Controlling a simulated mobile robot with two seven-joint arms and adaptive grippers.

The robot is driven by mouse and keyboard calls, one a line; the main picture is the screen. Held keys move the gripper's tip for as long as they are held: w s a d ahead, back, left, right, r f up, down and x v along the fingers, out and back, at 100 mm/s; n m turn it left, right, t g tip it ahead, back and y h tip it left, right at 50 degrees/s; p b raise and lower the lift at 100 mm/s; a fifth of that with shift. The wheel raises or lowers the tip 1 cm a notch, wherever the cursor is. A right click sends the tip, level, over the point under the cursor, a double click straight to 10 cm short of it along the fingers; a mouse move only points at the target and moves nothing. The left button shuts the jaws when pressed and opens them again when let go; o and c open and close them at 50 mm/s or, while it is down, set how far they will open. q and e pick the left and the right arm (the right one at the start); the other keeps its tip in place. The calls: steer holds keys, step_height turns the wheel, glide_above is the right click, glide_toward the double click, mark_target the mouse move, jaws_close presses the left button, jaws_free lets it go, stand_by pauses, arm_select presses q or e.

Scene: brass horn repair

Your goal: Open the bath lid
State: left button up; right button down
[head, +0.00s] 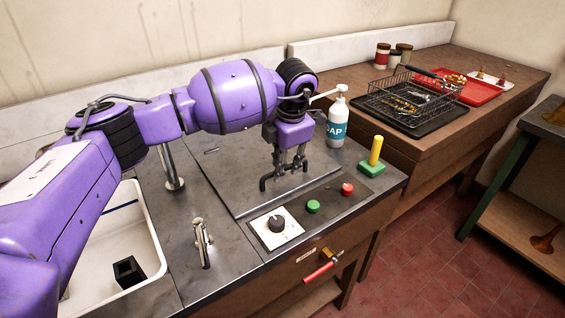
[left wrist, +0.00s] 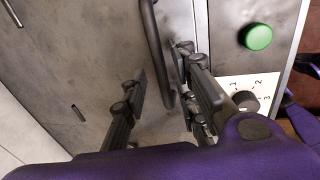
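The bath lid (head: 225,172) is a flat grey metal panel in the counter. It lies shut, level with the counter top. Its dark bar handle (head: 284,180) runs along the front edge; in the left wrist view the handle (left wrist: 158,50) runs down from the top. My left gripper (head: 284,160) is just over the handle, pointing down. In the left wrist view the left gripper (left wrist: 165,95) has its fingers apart, one on each side of the handle. I cannot tell whether either finger touches it.
In front of the lid are a dial (head: 277,223), a green button (head: 313,207) and a red button (head: 347,189). A soap bottle (head: 337,124) and a yellow peg on a green base (head: 375,152) stand to the right. A white sink (head: 120,225) is at the left.

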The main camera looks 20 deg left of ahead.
arm_select(q)
jaws_close()
stand_by(0.4)
